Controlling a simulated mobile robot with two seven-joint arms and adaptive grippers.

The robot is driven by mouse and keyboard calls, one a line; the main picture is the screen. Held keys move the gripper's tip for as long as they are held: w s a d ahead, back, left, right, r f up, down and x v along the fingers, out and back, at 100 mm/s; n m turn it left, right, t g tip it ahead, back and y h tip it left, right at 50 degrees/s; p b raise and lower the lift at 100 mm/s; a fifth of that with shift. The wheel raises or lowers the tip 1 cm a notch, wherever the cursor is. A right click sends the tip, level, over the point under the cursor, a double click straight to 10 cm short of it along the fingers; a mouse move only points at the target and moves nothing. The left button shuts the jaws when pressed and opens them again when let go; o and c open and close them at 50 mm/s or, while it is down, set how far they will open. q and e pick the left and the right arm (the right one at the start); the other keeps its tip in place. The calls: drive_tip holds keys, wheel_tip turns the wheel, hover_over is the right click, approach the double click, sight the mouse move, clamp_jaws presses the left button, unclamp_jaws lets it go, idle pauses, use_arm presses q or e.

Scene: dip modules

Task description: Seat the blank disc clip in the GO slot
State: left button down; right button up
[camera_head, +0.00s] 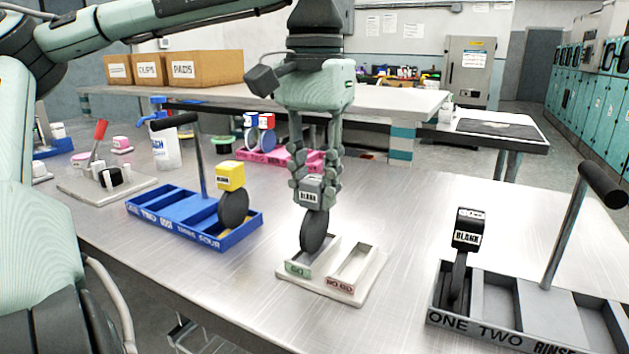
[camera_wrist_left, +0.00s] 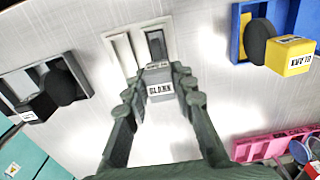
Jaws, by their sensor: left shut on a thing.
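My left gripper (camera_head: 314,190) points down and is shut on the grey head of the blank disc clip (camera_head: 313,230), labelled BLANK. Its dark disc hangs upright below the fingers, at the GO slot (camera_head: 298,269) of a white two-slot block (camera_head: 372,277). I cannot tell whether the disc's lower edge is inside the slot or just above it. The NO GO slot (camera_head: 350,265) beside it is empty. In the left wrist view the clip head (camera_wrist_left: 160,88) sits between the fingers, in line with the GO slot (camera_wrist_left: 154,45). My right gripper is not in view.
A blue tray (camera_head: 160,222) with a yellow-headed disc clip (camera_head: 232,195) stands left. A grey tray (camera_head: 480,334) with a black-headed clip (camera_head: 464,250) and a tall handle (camera_head: 570,225) stands right. A pink tray (camera_head: 268,157) lies behind. Bare table surrounds the white block.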

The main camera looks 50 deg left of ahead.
use_arm(q)
drive_tip(key=c, duration=1.3)
unclamp_jaws()
drive_tip(key=shift+o, duration=0.2)
wheel_tip(320, 180, up, 12)
